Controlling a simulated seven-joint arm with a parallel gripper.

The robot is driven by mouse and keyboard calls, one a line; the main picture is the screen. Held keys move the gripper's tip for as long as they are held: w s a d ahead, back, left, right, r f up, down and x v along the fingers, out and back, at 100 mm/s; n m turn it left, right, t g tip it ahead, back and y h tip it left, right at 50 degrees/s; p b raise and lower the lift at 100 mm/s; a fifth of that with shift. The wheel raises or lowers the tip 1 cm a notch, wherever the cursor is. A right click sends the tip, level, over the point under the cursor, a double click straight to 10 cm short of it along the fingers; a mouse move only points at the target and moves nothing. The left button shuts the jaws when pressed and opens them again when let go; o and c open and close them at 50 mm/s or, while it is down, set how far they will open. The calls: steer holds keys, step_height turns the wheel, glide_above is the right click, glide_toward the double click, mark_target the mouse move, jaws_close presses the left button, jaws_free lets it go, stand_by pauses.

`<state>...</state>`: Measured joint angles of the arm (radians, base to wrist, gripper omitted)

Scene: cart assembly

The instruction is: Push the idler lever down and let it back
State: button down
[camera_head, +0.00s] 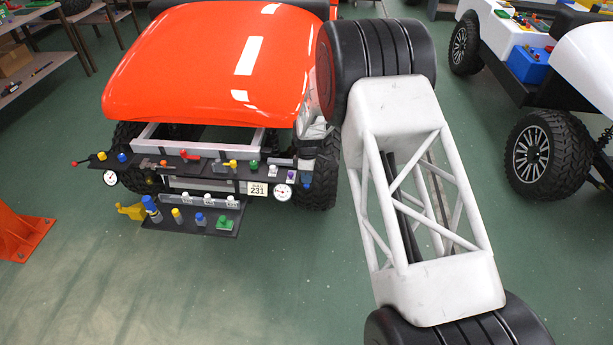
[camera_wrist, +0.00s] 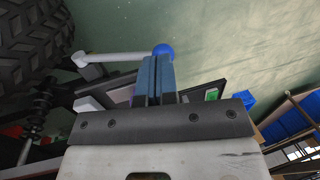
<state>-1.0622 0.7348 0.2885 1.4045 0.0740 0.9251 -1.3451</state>
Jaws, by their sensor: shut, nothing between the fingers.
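In the wrist view a light grey lever arm, which looks like the idler lever (camera_wrist: 115,57), runs across from the left and ends in a blue ball (camera_wrist: 163,50). My gripper (camera_wrist: 158,62) is shut and empty, its two blue-grey fingers side by side. The fingertips overlap the blue ball in the picture; I cannot tell whether they touch it. The cart (camera_head: 200,70) has an orange hood and a front panel of small coloured controls.
In the wrist view a tyre (camera_wrist: 30,40) and a spring damper (camera_wrist: 40,105) lie to the left. The green floor (camera_head: 270,280) is open in front of the cart. A white cart (camera_head: 520,60) stands at the right and shelves (camera_head: 40,50) at the far left.

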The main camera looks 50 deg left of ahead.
steer(key=shift+s+d+f, duration=0.1)
steer(key=shift+f, duration=0.75)
steer(key=shift+s+d+f, duration=0.15)
steer(key=shift+f, duration=0.75)
steer(key=shift+s+d+f, duration=0.1)
steer(key=shift+f, duration=0.75)
step_height(320, 180, up, 12)
steer(key=w+a, duration=0.1)
steer(key=shift+w+a+f, duration=0.25)
steer(key=shift+w+a, duration=0.15)
stand_by(0.6)
